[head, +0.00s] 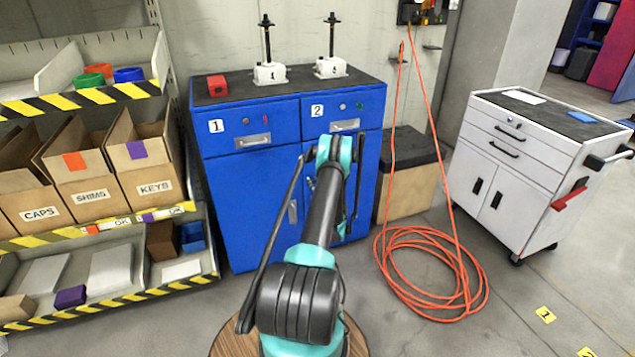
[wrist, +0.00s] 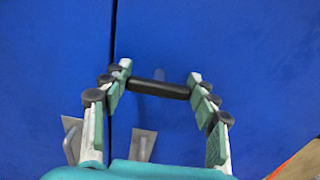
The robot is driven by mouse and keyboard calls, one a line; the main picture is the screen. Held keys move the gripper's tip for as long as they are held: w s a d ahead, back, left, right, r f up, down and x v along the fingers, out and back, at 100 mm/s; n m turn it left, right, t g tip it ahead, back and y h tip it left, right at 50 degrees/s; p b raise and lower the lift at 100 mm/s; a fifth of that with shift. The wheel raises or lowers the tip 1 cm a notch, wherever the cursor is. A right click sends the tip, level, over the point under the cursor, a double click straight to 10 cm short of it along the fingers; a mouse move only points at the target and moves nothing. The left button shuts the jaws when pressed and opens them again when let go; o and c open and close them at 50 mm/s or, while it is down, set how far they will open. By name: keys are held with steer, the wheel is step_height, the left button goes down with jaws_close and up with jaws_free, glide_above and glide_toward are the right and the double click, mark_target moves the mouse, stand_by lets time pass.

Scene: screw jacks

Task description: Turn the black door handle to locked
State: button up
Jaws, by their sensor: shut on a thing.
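The black door handle (wrist: 160,89) shows in the wrist view as a short dark bar, lying nearly level and tilted slightly down to the right. It is on the right door (wrist: 230,40) of the blue cabinet (head: 248,190), right of the dark gap between the doors. My gripper (wrist: 159,82) has one fingertip pad at each end of the bar and is shut on it. In the head view my arm reaches up to the cabinet front below drawer 2. There my arm hides the black handle and most of my gripper.
Two silver pulls (wrist: 72,140) (wrist: 144,145) sit low on the doors. Two screw jacks (head: 270,72) (head: 331,66) and a red block (head: 217,86) stand on the cabinet. Shelves with boxes (head: 85,175) are left. An orange hose (head: 430,265) and a white cart (head: 520,165) are right.

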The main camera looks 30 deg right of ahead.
steer(key=n, duration=0.4)
steer(key=shift+a+n, duration=0.1)
steer(key=shift+n, duration=2.2)
steer(key=o, duration=1.2)
step_height(320, 180, up, 10)
steer(key=shift+f, duration=0.1)
